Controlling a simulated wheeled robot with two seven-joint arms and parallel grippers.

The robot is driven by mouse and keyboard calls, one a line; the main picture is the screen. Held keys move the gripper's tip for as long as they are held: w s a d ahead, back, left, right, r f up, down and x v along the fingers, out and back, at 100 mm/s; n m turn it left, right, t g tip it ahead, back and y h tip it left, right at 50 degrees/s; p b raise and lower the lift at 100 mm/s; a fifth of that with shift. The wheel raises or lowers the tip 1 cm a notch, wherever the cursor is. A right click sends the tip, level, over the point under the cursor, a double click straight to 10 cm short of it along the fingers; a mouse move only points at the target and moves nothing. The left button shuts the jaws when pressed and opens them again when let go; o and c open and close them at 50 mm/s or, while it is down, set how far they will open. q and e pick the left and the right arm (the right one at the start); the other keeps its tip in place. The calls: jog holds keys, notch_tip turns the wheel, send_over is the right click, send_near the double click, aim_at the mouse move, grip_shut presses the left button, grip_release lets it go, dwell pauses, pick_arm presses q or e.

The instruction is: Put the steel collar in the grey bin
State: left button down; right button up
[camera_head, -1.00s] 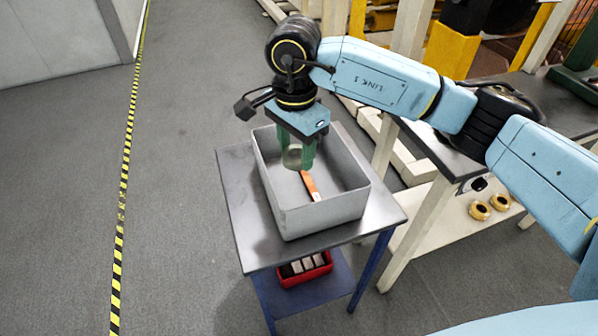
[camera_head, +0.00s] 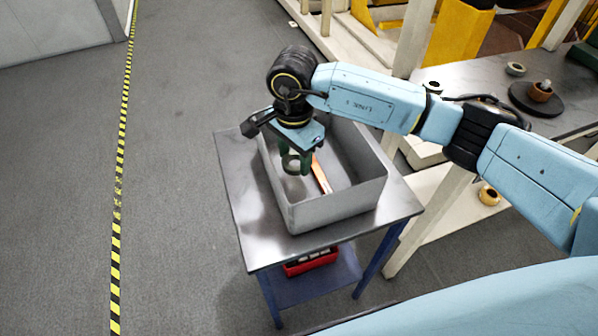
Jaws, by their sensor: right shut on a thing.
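The grey bin (camera_head: 338,209) stands on a small metal-topped table. My right gripper (camera_head: 295,163) points down inside the bin's opening, towards its left side. Its green fingers are shut on the steel collar (camera_head: 291,168), a grey ring that shows below and between the fingertips. I cannot tell whether the collar touches the bin floor. An orange-brown strip (camera_head: 321,175) lies in the bin, right of the collar. My left gripper is not in view.
The small table's top (camera_head: 241,200) is bare left of the bin. A red box (camera_head: 309,263) sits on its lower shelf. At right, a bench (camera_head: 480,83) carries a dark round plate (camera_head: 537,97) and a ring (camera_head: 515,69). Floor at left is clear.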

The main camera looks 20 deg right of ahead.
aim_at(295, 181)
jog(key=shift+w+f, duration=0.1)
jog(key=shift+f, duration=0.7)
notch_tip(295, 181, down, 3)
jog(key=shift+f, duration=0.25)
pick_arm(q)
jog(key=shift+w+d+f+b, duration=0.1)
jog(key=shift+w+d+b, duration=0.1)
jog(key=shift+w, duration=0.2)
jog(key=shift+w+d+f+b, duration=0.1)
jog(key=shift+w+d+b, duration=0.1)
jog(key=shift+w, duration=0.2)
pick_arm(e)
jog(key=shift+f, duration=0.1)
jog(key=o, duration=1.2)
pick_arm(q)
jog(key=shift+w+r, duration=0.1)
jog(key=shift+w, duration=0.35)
pick_arm(e)
jog(key=shift+o, duration=0.2)
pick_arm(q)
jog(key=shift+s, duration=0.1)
